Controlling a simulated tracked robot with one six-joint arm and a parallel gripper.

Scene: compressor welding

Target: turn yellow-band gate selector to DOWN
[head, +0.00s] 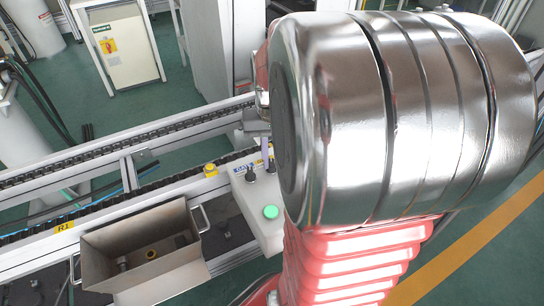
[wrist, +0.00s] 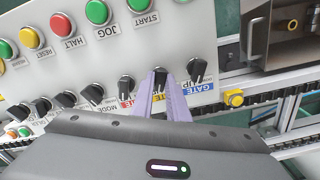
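In the wrist view, a row of black selector knobs runs along a pale control panel (wrist: 215,35). My gripper (wrist: 160,82) has two purple fingers, set apart, on either side of one black knob (wrist: 159,74). A yellow label shows partly between the fingers below this knob, so it appears to be the yellow-band gate selector. I cannot tell whether the fingers touch it. The neighbouring knob (wrist: 196,70) to the right has a blue GATE label (wrist: 198,88); the knob (wrist: 126,83) to the left has a red label. In the head view my arm hides most of the gripper.
Green and red push buttons, such as START (wrist: 140,5) and HALT (wrist: 74,24), line the panel. A metal bin (head: 150,245) with handles stands beside the panel in the head view. A yellow button (wrist: 234,98) sits on the conveyor rail (head: 120,195).

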